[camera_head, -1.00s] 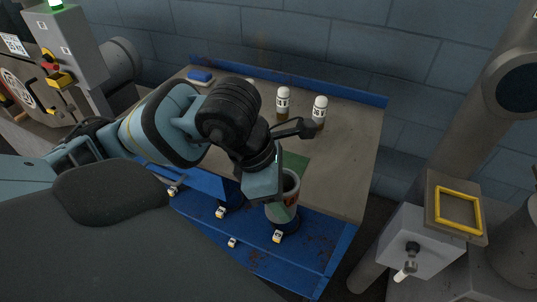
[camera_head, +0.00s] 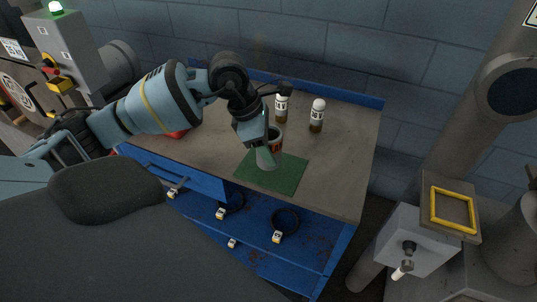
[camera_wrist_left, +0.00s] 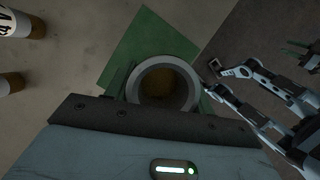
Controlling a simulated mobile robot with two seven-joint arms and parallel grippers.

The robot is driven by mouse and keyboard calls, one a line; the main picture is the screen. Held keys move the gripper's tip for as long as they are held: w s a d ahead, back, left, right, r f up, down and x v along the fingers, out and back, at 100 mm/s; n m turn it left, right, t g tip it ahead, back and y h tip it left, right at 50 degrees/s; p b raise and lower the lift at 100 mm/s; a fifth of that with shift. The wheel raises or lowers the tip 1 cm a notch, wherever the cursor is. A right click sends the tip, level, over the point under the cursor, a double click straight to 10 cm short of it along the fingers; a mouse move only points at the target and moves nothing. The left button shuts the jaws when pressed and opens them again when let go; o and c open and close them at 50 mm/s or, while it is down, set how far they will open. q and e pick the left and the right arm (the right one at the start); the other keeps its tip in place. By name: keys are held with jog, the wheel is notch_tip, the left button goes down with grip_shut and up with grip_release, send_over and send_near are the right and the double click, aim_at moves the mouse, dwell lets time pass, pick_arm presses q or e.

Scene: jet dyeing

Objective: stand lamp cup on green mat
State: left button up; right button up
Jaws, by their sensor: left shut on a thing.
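The cup looks upright over the green mat (camera_head: 290,180), which lies flat near the table's front edge. I cannot tell whether its base touches the mat. In the left wrist view the cup's round rim (camera_wrist_left: 163,68) opens toward the camera with a brownish inside, and the mat (camera_wrist_left: 140,45) shows around it. Pale jointed parts at the right of that view may be my right gripper; its jaws are unclear.
Two bottles with white tops, one (camera_head: 281,105) and another (camera_head: 317,116), stand on the table behind the mat. A red object (camera_head: 176,133) lies left, partly behind my arm. The bare tabletop (camera_head: 340,150) right of the mat is clear. Blue drawers and a shelf sit below.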

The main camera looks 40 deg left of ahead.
pick_arm(q)
jog(key=shift+f, duration=1.7)
jog(key=shift+f, duration=0.15)
jog(key=o, duration=1)
jog(key=v, duration=1.2)
jog(key=shift+d+r, duration=0.1)
jog(key=shift+r, duration=0.15)
